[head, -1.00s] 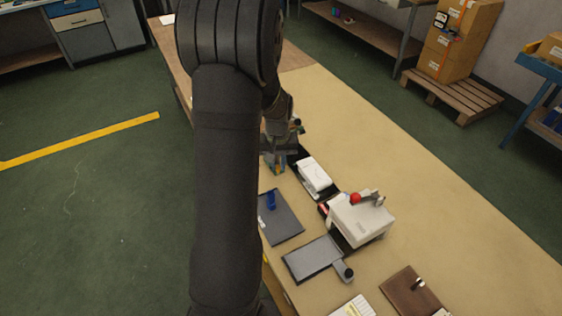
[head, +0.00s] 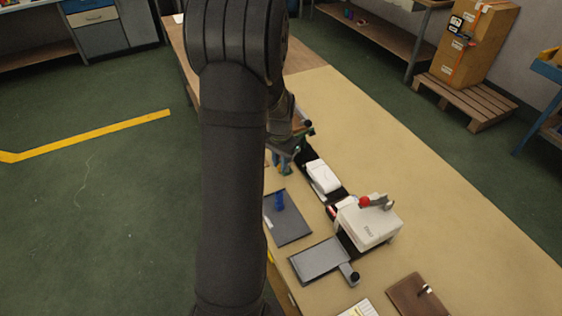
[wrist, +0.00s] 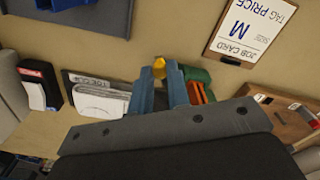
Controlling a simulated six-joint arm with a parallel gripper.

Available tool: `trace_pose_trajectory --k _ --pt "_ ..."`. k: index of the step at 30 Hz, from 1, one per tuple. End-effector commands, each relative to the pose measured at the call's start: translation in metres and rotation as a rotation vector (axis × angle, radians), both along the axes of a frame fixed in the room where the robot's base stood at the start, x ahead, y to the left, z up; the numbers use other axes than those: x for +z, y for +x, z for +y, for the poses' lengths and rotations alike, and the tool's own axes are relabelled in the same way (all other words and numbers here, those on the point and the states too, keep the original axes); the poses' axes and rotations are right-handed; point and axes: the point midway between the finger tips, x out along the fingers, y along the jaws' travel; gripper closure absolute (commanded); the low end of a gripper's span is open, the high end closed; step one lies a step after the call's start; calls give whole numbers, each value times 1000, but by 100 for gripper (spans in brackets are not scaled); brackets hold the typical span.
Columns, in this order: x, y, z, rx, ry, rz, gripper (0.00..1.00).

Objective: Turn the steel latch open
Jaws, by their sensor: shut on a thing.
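A short grey metal lever (head: 383,201) with a red knob (head: 365,202) sits on top of a white box (head: 368,228) on the table; it looks like the steel latch. My gripper (head: 285,160) is well to the left of and beyond it, partly behind my own arm in the head view. In the wrist view my gripper (wrist: 160,84) has its two blue fingers close together. A small yellow piece (wrist: 159,67) shows between their tips; most of it is hidden. The latch is not clearly visible in the wrist view.
A white pad (head: 323,176) lies between my gripper and the box. A dark mat (head: 290,228) bears a blue block (head: 279,201). A grey plate (head: 318,260) lies in front of the box. A job card clipboard (wrist: 248,28) shows in the wrist view.

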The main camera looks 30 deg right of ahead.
Motion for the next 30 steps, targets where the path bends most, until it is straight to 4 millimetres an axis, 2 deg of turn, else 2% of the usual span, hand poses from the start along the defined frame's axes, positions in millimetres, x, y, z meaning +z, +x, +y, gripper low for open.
trace_pose_trajectory --k 13,14,16,17,26,30 --pt "1 1 0 -9 -2 -3 100" --pt "1 1 0 -8 -2 -3 78" --pt "1 1 0 -8 -2 -3 65" --pt "1 1 0 -8 -1 -3 62" --pt "2 1 0 -8 -1 -2 62" --pt "16 1 0 -8 -2 -3 62"
